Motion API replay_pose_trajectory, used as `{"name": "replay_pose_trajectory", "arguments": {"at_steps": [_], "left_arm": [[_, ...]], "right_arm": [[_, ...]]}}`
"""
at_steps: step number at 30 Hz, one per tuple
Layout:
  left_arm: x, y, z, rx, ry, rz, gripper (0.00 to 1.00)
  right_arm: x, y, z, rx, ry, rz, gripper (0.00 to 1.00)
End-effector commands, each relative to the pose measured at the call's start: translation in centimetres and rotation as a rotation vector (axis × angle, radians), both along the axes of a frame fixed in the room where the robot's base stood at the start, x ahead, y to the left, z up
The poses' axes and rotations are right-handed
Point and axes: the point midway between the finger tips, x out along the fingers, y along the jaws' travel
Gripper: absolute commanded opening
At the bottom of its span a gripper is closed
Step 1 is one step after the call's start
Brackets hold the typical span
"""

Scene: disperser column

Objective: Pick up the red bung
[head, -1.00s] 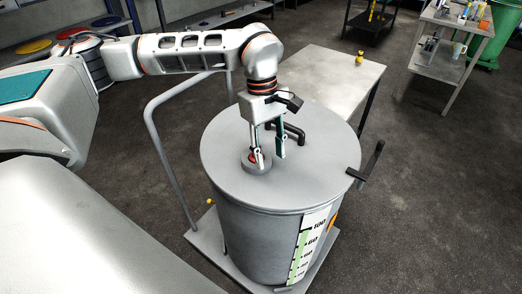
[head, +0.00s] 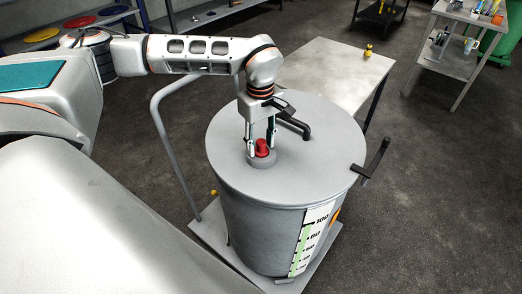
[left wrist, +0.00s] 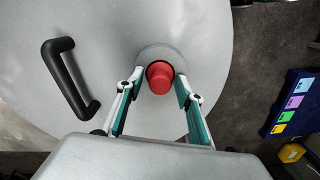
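The red bung (head: 262,147) stands upright in a grey round collar (head: 262,161) on the lid of the grey drum (head: 225,155). In the left wrist view the bung (left wrist: 160,78) lies between the fingertips of my left gripper (left wrist: 160,84). A small gap shows on each side of it, so the gripper is open and not touching it there. In the head view my left gripper (head: 261,147) points down from above, with its fingers on either side of the bung. My right gripper is not in view.
A black handle (head: 296,127) stands on the lid close beside my left gripper. A black lever (head: 374,160) sticks out at the drum's right rim. A metal table (head: 335,72) behind holds a small yellow item (head: 368,50). A grey rail (head: 170,150) runs left of the drum.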

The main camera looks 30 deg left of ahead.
Motion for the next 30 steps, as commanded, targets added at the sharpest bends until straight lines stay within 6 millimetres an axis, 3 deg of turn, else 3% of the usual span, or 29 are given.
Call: {"name": "replay_pose_trajectory", "arguments": {"at_steps": [6,10,23,30], "left_arm": [[0.0,0.0,-0.1,0.000,-0.001,0.000,0.34],[0.0,0.0,0.0,0.000,-0.001,0.000,0.00],[0.1,0.0,0.3,-0.001,-0.002,-0.001,0.00],[0.2,0.0,2.7,0.000,-0.006,0.000,0.00]], "right_arm": [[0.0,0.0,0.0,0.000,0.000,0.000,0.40],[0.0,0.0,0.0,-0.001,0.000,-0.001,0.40],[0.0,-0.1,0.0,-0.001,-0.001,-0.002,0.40],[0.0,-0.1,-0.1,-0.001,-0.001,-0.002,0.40]]}}
